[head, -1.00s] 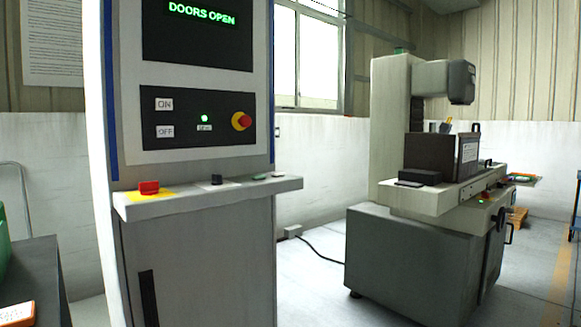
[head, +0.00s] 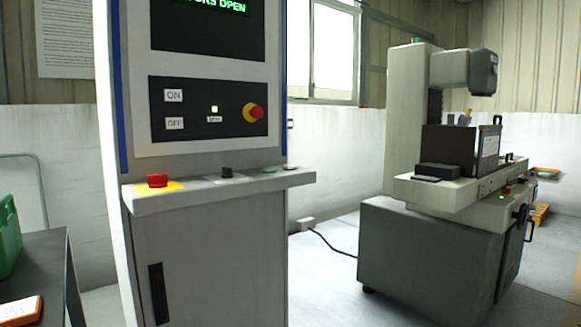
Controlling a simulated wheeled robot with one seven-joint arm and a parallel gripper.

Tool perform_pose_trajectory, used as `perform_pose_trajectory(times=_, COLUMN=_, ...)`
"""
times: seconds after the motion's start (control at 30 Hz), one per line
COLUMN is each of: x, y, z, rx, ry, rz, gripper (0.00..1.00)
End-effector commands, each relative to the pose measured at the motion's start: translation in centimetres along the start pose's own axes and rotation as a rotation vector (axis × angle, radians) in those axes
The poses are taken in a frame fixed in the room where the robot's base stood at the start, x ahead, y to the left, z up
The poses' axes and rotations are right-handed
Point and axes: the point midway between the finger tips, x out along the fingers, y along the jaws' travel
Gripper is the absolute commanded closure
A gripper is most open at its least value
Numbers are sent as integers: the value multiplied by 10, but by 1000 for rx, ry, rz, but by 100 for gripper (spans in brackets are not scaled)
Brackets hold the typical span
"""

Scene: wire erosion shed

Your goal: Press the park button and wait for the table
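A tall control cabinet (head: 210,245) stands at the left centre in the head view. Its dark screen (head: 208,33) shows green text ending in "OPEN", its top cut off by the frame. The panel (head: 190,109) below has ON and OFF labels, a lit green lamp (head: 214,109) and a red knob on yellow (head: 254,112). The cabinet's ledge (head: 215,188) carries a red button on a yellow plate (head: 157,181), a black knob (head: 227,171) and a green button (head: 269,169). I cannot read which is the park button. My gripper is not in view.
A grey machine (head: 425,245) with a dark box (head: 462,150) on its table stands at the right. A cable (head: 331,246) runs along the floor. A dark bench (head: 40,262) with a green case (head: 8,235) is at the left.

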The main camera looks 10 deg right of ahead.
Motion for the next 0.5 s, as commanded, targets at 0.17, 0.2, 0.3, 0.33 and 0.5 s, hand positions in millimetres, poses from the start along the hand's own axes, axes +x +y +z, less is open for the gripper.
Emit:
perform_pose_trajectory(times=0.17, x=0, y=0, z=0, rx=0, ry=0, rz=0, gripper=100)
perform_pose_trajectory(times=0.2, x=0, y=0, z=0, rx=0, ry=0, rz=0, gripper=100)
perform_pose_trajectory(times=0.3, x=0, y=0, z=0, rx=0, ry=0, rz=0, gripper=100)
perform_pose_trajectory(times=0.33, x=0, y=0, z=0, rx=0, ry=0, rz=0, gripper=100)
perform_pose_trajectory(times=0.5, x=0, y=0, z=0, rx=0, ry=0, rz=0, gripper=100)
